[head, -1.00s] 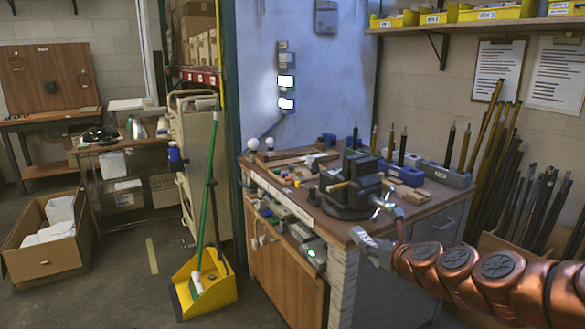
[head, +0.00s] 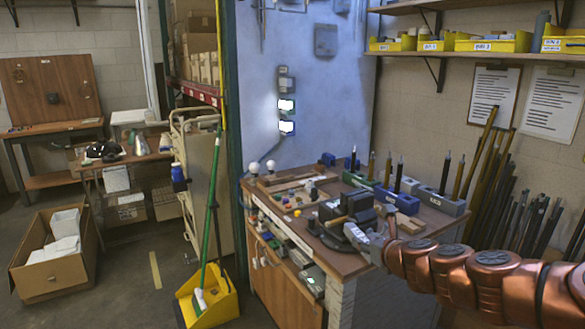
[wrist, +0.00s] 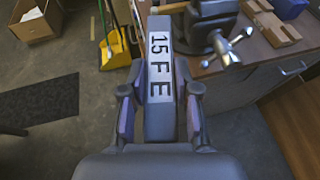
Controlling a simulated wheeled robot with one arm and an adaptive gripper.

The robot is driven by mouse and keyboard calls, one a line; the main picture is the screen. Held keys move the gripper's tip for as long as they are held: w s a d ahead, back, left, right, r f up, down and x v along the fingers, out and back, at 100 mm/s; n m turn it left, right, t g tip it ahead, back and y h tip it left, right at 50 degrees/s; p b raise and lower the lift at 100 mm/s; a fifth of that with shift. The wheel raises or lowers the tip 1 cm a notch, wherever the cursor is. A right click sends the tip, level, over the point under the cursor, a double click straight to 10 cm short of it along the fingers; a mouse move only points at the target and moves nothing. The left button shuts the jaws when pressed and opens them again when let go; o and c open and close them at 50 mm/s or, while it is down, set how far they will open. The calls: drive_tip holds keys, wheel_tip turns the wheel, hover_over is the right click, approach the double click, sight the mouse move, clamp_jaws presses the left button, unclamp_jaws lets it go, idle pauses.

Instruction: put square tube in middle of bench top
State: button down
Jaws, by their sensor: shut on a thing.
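A dark grey square tube with a white "15 FE" label (wrist: 160,75) is held between the fingers of my gripper (wrist: 160,112) in the wrist view. The tube points up the picture, away from the gripper. In the head view my gripper (head: 374,247) is at the bench's front right side, near the dark vise (head: 345,210); the tube is hard to make out there. The wooden bench top (head: 338,262) carries the vise, which also shows at the top of the wrist view (wrist: 205,22). In the wrist view the gripper overlaps the bench's edge; its height is unclear.
Pen holders (head: 438,200) with upright rods line the bench's back right. A wooden tray of small parts (head: 295,190) is at the back left. A yellow dustpan (head: 207,302) stands on the floor left of the bench. Metal bars (head: 520,215) lean at the right wall.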

wheel_tip(320, 180, up, 8)
drive_tip(key=p, duration=0.6)
drive_tip(key=shift+a+f+p, duration=0.1)
drive_tip(key=shift+f+p, duration=0.1)
drive_tip(key=shift+p, duration=0.15)
drive_tip(key=shift+s+f, duration=0.1)
